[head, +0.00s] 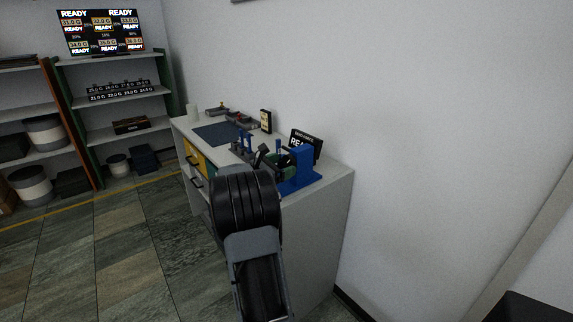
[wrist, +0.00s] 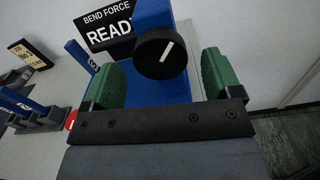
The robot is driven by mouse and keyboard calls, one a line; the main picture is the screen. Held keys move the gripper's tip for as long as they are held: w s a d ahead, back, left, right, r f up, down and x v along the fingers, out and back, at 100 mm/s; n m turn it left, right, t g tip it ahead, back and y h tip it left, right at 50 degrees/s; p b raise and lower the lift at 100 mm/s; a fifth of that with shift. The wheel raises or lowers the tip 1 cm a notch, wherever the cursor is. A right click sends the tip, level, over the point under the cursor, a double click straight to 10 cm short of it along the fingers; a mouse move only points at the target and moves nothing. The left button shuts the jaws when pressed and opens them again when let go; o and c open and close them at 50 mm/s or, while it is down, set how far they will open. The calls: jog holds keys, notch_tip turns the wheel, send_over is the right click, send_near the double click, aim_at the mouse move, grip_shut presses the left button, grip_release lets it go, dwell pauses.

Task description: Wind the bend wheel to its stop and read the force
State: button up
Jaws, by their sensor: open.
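The bend wheel (wrist: 161,54) is a black round knob with a white mark, on the front of a blue press (wrist: 152,12). In the head view the blue press (head: 303,168) stands at the near end of the bench. A black display (wrist: 104,26) behind it reads "BEND FORCE" and "READ", the rest cut off by the press. My gripper (wrist: 160,78) is open, with green pads on either side of the wheel in the picture. I see no contact with the wheel. In the head view my arm partly hides the gripper (head: 273,160).
The bench (head: 333,188) runs along the wall. It holds a dark blue mat (head: 213,134), small trays and a card stand (head: 266,121). In the wrist view a blue-and-grey rack (wrist: 35,118) and a red button (wrist: 72,120) are at left. Shelves (head: 112,96) stand at the back left.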

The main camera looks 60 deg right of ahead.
jog(key=v, duration=1.1)
jog(key=shift+w+a, duration=0.1)
